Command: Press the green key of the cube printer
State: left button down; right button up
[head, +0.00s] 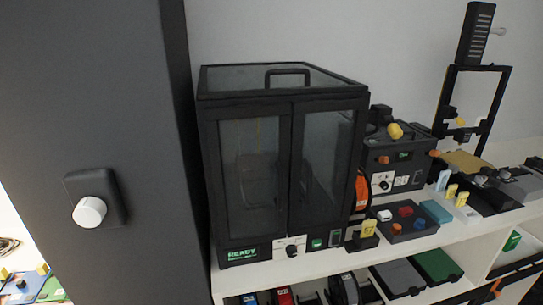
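The cube printer (255,170) appears to be the black cabinet with two glass doors and a top handle, standing on a white shelf at the picture's centre. Its doors look shut. A dark switch sits at the strip's right end. Neither of my grippers shows in the head view.
A dark panel (130,240) with a white knob (89,212) fills the left side. Right of the printer, the white shelf (385,253) holds a grey tray (408,222) with coloured blocks, a black machine (400,160) and a black frame (491,110). Bins sit below.

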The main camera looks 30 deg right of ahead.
aim_at(317, 243)
jog(key=z, duration=1.25)
